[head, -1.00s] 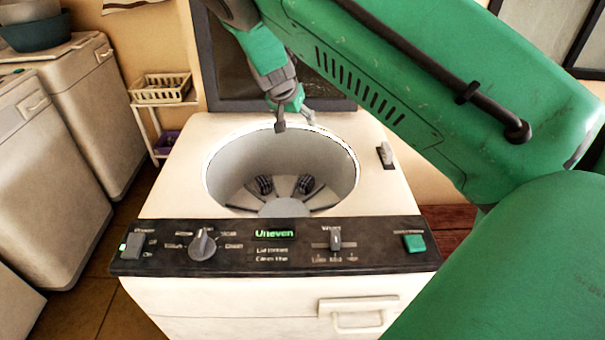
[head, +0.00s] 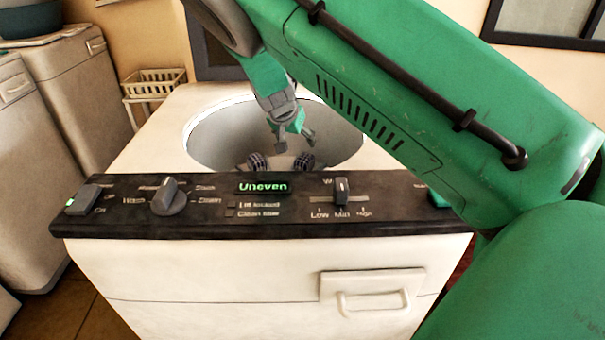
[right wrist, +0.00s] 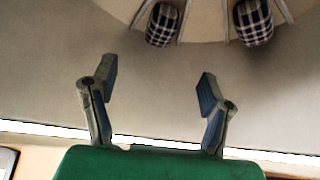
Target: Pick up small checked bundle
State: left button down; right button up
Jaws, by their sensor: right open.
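Two small dark-blue and white checked bundles lie low in the washer's round drum (head: 210,135). In the head view the left bundle (head: 257,161) and the right bundle (head: 304,161) are partly cut off by the control panel. In the right wrist view they show at the top, one bundle (right wrist: 163,24) left of centre and the other (right wrist: 253,22) to the right, apart, between ribs on the drum floor. My right gripper (head: 294,143) is open and empty, inside the drum opening above the bundles. Its fingers (right wrist: 152,88) touch neither bundle. My left gripper is not in view.
The black control panel (head: 120,215) with a knob and slider runs along the washer's front; its display (head: 262,187) reads "Uneven". The drum wall surrounds my right gripper. Other pale machines (head: 75,100) and a cream basket (head: 155,83) stand at left.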

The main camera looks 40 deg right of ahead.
aim_at(303, 158)
jog(key=b+x, duration=0.1)
jog(key=x, duration=1.3)
jog(key=shift+d+f, duration=0.1)
jog(key=shift+f, duration=0.15)
jog(key=shift+r, duration=0.15)
jog(key=shift+c, duration=0.8)
jog(key=shift+a, duration=0.25)
jog(key=c, duration=1.3)
